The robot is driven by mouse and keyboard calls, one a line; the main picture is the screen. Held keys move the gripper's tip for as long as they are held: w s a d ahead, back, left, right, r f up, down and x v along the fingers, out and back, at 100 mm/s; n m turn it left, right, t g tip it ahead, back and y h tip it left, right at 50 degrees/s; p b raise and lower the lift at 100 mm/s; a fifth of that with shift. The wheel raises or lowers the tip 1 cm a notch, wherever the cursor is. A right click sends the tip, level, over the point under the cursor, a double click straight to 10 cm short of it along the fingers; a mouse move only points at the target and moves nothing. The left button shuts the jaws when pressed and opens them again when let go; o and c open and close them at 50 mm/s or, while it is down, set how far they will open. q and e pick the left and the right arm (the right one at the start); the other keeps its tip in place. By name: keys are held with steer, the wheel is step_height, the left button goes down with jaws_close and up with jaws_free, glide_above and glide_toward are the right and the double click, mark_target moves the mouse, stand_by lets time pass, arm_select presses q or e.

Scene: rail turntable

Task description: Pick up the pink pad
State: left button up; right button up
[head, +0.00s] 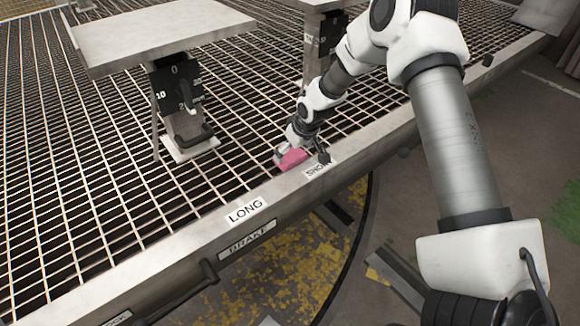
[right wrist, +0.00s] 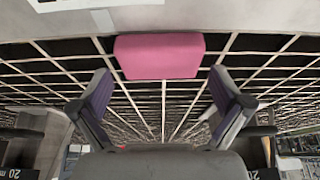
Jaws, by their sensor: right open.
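The pink pad (head: 291,159) lies on the metal grating, against or very close to the pale front beam beside the label that starts with SHO. In the right wrist view the pad (right wrist: 159,56) is a rounded pink block just beyond the fingertips, centred between them. My right gripper (head: 303,153) is low over the grating at the pad and partly covers it in the head view. In the right wrist view my right gripper (right wrist: 162,82) is open, with its two fingers spread wider than the pad and nothing between them. My left gripper is not in view.
A pedestal with a flat top (head: 160,32) and a numbered dial (head: 176,88) stands left of the pad. Another pedestal (head: 318,40) stands behind my right arm.

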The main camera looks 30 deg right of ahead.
mark_target(291, 155)
steer(key=shift+b+x, duration=0.4)
steer(key=shift+x, duration=0.8)
steer(key=shift+s+r, duration=0.1)
steer(key=shift+r, duration=0.05)
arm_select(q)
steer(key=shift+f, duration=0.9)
arm_select(e)
steer(key=c, duration=0.7)
arm_select(q)
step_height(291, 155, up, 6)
steer(key=p, duration=0.6)
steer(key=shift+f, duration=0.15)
arm_select(e)
step_height(291, 155, up, 10)
